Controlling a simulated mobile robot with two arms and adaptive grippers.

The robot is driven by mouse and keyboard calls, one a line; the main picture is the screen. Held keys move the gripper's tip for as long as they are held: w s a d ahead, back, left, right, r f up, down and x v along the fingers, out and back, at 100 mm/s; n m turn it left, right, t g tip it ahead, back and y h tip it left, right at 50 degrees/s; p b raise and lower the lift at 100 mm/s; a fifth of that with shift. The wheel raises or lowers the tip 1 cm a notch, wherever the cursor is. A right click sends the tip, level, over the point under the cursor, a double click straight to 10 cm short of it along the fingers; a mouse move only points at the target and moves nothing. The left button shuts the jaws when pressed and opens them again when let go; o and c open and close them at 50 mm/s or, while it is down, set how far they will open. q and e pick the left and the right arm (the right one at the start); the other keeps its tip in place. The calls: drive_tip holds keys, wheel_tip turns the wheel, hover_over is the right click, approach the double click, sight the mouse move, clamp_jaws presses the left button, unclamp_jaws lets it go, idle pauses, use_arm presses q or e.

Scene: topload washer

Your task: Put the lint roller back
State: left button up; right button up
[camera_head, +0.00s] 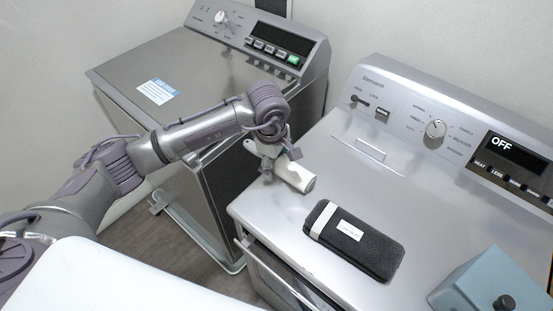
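The lint roller (298,178) appears as a white cylinder at the left edge of the right machine's top, partly hidden behind my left gripper. My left gripper (267,176) points down right at the roller's left part, overlapping it in the picture. Its fingers are small and partly hidden, so I cannot tell whether they are closed on the roller or just beside it. I also cannot tell whether the roller rests on the metal top or is slightly above it. My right gripper is not in view.
A black case (360,252) with a white band lies on the right machine's top (300,232). A blue-grey box (468,282) with a black knob stands at the lower right. A second machine (185,75) stands at the left, with a gap between the two.

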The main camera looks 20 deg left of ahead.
use_arm(q)
drive_tip(key=shift+r, duration=0.55)
wheel_tip(320, 180, up, 11)
drive_tip(key=s+b, duration=0.2)
drive_tip(key=shift+a, duration=0.25)
